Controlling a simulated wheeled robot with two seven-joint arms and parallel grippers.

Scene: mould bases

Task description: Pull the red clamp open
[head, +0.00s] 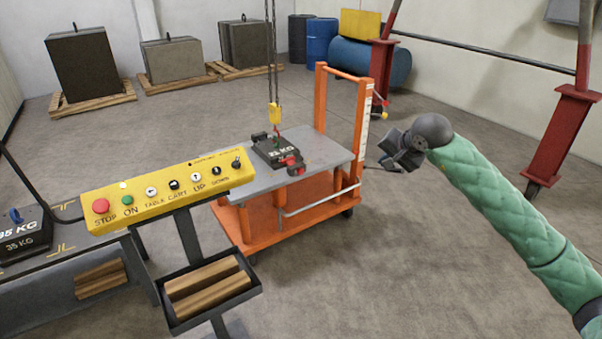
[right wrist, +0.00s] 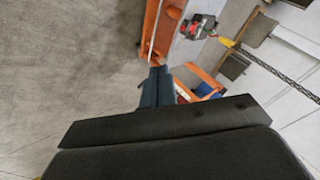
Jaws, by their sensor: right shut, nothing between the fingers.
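In the right wrist view red parts (right wrist: 194,28) show at the top, too small to tell the clamp's position. My right gripper (head: 371,167) is shut and empty, to the right of the cart and apart from the clamp. Its dark closed fingers (right wrist: 158,86) show in the right wrist view. My left gripper is not in view.
The orange cart's upright handle frame (head: 366,120) stands between the mould base and my right arm. A chain with a yellow hook (head: 275,113) hangs over the mould base. A yellow control panel (head: 168,185) is at the front left.

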